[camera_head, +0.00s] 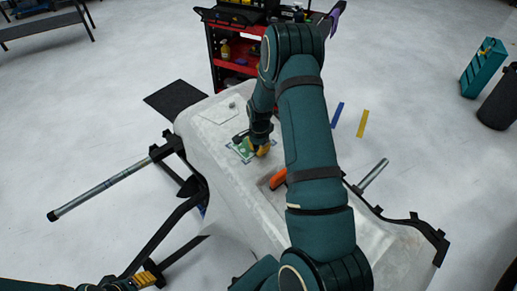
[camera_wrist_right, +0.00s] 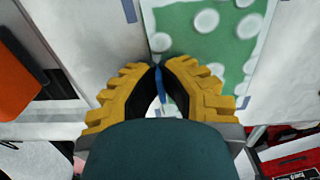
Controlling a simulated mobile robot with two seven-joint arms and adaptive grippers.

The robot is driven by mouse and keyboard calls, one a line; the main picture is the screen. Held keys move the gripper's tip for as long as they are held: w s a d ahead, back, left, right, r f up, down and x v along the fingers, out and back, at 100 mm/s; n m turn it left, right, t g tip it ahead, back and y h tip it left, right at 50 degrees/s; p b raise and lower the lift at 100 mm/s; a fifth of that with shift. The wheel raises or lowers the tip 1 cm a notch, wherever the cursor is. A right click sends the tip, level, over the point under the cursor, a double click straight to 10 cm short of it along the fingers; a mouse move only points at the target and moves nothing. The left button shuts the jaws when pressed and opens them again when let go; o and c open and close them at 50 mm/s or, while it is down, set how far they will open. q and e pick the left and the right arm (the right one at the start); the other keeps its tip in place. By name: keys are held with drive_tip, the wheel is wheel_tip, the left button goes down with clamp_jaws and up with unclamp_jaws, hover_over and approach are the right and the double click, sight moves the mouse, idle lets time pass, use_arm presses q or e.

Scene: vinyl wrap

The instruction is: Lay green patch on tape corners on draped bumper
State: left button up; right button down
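The green patch (camera_head: 241,148) with pale round spots lies on the draped bumper (camera_head: 214,124), near its middle. It fills the upper middle of the right wrist view (camera_wrist_right: 215,35). My right gripper (camera_head: 260,150) is at the patch's right edge. Its yellow fingers (camera_wrist_right: 158,66) come together at the tips on a patch corner and appear to pinch it. A blue strip shows between the fingers. My left gripper (camera_head: 142,281) is at the lower left, mostly cut off.
An orange tool (camera_head: 278,179) lies on the bumper beside my right arm. Blue (camera_head: 337,114) and yellow (camera_head: 362,123) strips show right of the arm. A red cart (camera_head: 228,68) stands behind the bumper. A black stand (camera_head: 178,193) is at its left.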

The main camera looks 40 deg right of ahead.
drive_tip(key=c, duration=1.1)
unclamp_jaws()
drive_tip(key=shift+o, duration=0.2)
wheel_tip(320, 180, up, 12)
drive_tip(key=shift+s, duration=0.2)
